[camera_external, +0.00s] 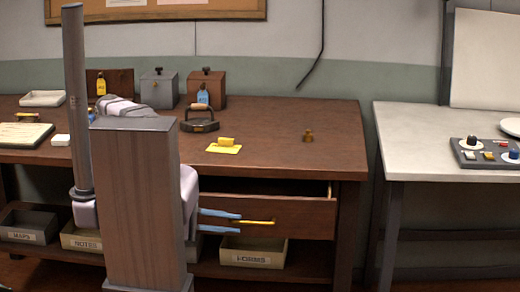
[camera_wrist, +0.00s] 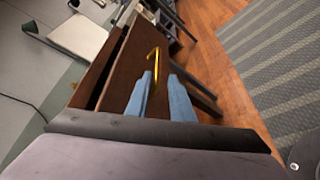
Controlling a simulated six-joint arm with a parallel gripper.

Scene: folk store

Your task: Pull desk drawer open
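The desk drawer (camera_external: 300,216) is a brown wooden front under the right part of the desk. It stands out a little from the desk, with a dark gap above its front edge. Its brass bar handle (camera_external: 258,222) also shows in the wrist view (camera_wrist: 155,62). My gripper (camera_external: 240,223) is at the handle, with its blue fingers on either side of the bar in both views. The fingers look apart around the handle in the wrist view (camera_wrist: 161,84); whether they touch it I cannot tell. My arm hides the left part of the drawer front.
The desk top (camera_external: 290,130) holds a yellow block on a card (camera_external: 226,144), a dark iron-like tool (camera_external: 200,122) and small boxes. Labelled bins, one being the FORMS bin (camera_external: 253,252), sit on the shelf below. A white table (camera_external: 440,130) stands right, past a narrow gap.

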